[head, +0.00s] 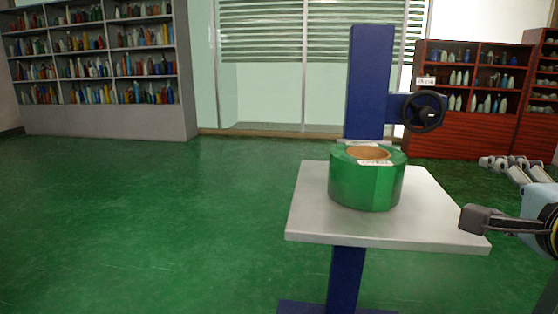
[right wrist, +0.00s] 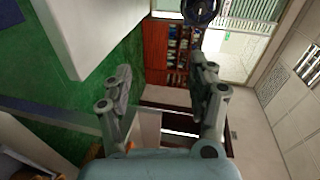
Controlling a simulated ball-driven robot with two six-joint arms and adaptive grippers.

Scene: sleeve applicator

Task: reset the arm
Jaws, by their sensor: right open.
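My right gripper (head: 482,190) is at the right edge of the head view, beside the right side of the table. Its two fingers are spread wide apart with nothing between them. The fingers also show open and empty in the right wrist view (right wrist: 160,70). A green roll (head: 366,184) with a brown core and white labels stands on the white table (head: 430,215), to the left of the gripper and apart from it. My left gripper is in neither view.
A blue post (head: 369,85) with a black handwheel (head: 423,111) rises behind the roll. The white tabletop corner (right wrist: 95,35) shows at upper left in the right wrist view. Grey shelves (head: 100,121) and red shelves (head: 450,141) stand far back. The green floor (head: 150,220) at left is clear.

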